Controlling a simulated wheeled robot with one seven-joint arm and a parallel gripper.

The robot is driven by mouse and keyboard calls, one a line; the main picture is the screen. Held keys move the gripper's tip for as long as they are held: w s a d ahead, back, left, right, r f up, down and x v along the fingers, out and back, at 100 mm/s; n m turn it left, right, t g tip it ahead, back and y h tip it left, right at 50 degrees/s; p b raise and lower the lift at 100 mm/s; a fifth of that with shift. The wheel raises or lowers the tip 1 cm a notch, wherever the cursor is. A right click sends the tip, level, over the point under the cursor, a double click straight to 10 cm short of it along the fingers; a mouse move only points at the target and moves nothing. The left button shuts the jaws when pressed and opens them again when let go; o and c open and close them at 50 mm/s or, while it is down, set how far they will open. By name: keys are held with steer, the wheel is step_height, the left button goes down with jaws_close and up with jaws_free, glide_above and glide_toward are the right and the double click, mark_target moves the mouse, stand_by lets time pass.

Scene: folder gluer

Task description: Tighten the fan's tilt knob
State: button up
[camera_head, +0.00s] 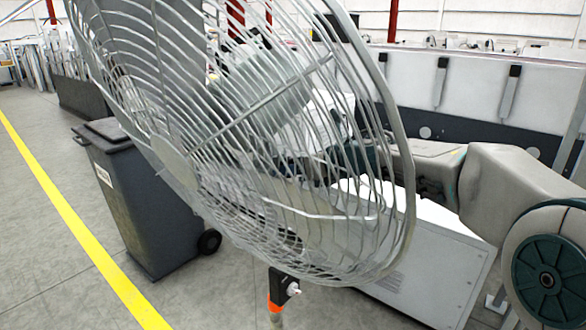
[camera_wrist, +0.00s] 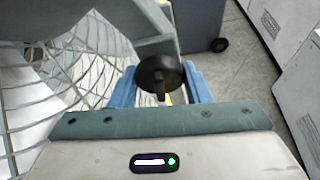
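The large grey fan (camera_head: 175,165) fills the middle of the head view, its wire cage tilted. The cage also shows at the left of the wrist view (camera_wrist: 35,105). A round black knob (camera_wrist: 159,74) with a short stem, beside a grey bracket (camera_wrist: 135,25) of the fan, is in the middle of the wrist view. My gripper (camera_wrist: 160,86) has its two blue fingers apart, one on each side of the knob. I cannot tell whether they touch it. In the head view, my gripper is largely hidden behind the cage wires.
A dark wheeled bin (camera_head: 145,200) stands left of the fan, near a yellow floor line (camera_head: 65,205). A white cabinet (camera_head: 430,265) stands behind the fan at right. The fan's pole carries an orange band and a small white knob (camera_head: 293,288). Open floor lies at left.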

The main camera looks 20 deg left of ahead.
steer(key=shift+p, duration=0.3)
steer(key=shift+r+m+g+y+p, duration=0.15)
steer(key=shift+m+g+y+p, duration=0.15)
steer(key=shift+m+g+p, duration=0.55)
steer(key=m+g+y+p, duration=0.1)
steer(key=m+p, duration=0.2)
steer(key=shift+y, duration=0.3)
steer(key=m, duration=0.1)
steer(key=m+g+y, duration=0.1)
steer(key=m, duration=0.1)
steer(key=shift+f+m+g, duration=0.25)
steer(key=shift+m, duration=0.1)
steer(key=m+y, duration=0.2)
steer(key=m, duration=0.1)
steer(key=shift+m, duration=0.3)
steer(key=o, duration=0.9)
